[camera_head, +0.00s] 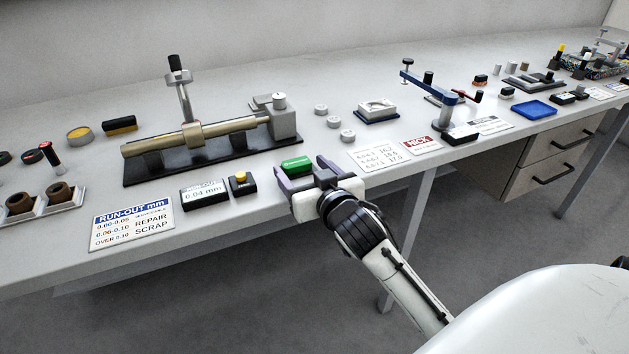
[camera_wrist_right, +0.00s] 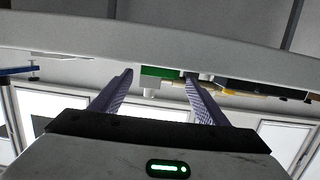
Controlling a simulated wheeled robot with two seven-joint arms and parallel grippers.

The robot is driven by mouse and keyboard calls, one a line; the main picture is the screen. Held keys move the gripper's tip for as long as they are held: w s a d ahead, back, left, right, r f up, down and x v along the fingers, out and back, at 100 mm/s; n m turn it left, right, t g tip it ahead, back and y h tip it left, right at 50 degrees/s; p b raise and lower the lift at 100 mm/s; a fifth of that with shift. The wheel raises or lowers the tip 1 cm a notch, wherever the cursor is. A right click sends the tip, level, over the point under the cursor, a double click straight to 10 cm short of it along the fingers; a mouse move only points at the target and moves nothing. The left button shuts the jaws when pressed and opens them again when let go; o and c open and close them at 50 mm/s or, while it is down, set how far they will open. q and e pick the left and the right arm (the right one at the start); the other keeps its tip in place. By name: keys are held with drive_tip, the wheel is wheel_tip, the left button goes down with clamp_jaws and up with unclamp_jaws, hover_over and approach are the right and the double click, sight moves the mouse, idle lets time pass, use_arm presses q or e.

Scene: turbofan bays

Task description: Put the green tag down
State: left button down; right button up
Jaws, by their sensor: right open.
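The green tag (camera_head: 296,165) lies on the white bench top near its front edge, just beyond the fingers of my right gripper (camera_head: 308,176) in the head view. My right gripper is open, with its two purple fingers apart and nothing seen held between them. In the right wrist view the green tag (camera_wrist_right: 160,71) shows between the tips of the open fingers (camera_wrist_right: 160,75). I cannot tell whether a finger touches it. My left gripper is not in view.
Left of the tag are a yellow-button box (camera_head: 239,184), a small display (camera_head: 204,195) and a run-out card (camera_head: 132,223). A shaft fixture (camera_head: 190,140) stands behind. A white table card (camera_head: 376,157) lies to the right. Round white pieces (camera_head: 334,121) sit further back.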

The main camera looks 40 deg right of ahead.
drive_tip(key=v, duration=0.9)
drive_tip(key=s+a+f+n+g+y, duration=0.1)
drive_tip(key=s+a+f, duration=0.4)
drive_tip(key=f, duration=0.5)
drive_tip(key=s+a+f+n+g+y, duration=0.2)
drive_tip(key=s+a+f, duration=0.4)
drive_tip(key=f, duration=0.4)
drive_tip(key=s+a+f+n+g+y, duration=0.2)
drive_tip(key=s+a+f, duration=0.4)
drive_tip(key=f, duration=0.4)
drive_tip(key=shift+g+y, duration=0.8)
drive_tip(key=shift+s+f, duration=0.1)
